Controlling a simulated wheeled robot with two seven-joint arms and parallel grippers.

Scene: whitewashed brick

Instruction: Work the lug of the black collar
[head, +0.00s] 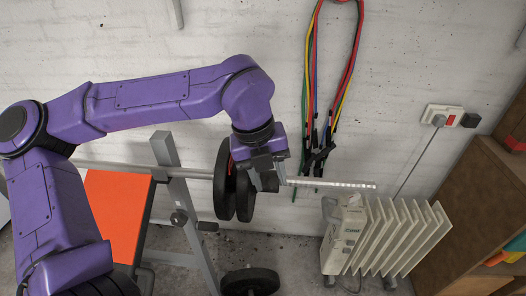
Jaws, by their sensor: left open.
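A barbell (335,184) lies across the upright of a weight bench, its bare silver end pointing right. Black weight plates (226,180) hang on it. A small black collar (269,182) seems to sit on the bar just right of the plates, partly covered by my gripper. Its lug cannot be made out. My left gripper (287,180) comes down from above, at the bar beside the collar. Its jaws are open; whether a finger touches the collar or its lug cannot be told. My right gripper is out of view.
The bench has an orange pad (117,215) and grey upright (186,205). Another plate (250,281) is low on the floor. A white radiator (385,238) stands below the bar's end. Coloured cords (314,95) hang on the wall behind; a wooden shelf (475,215) is at right.

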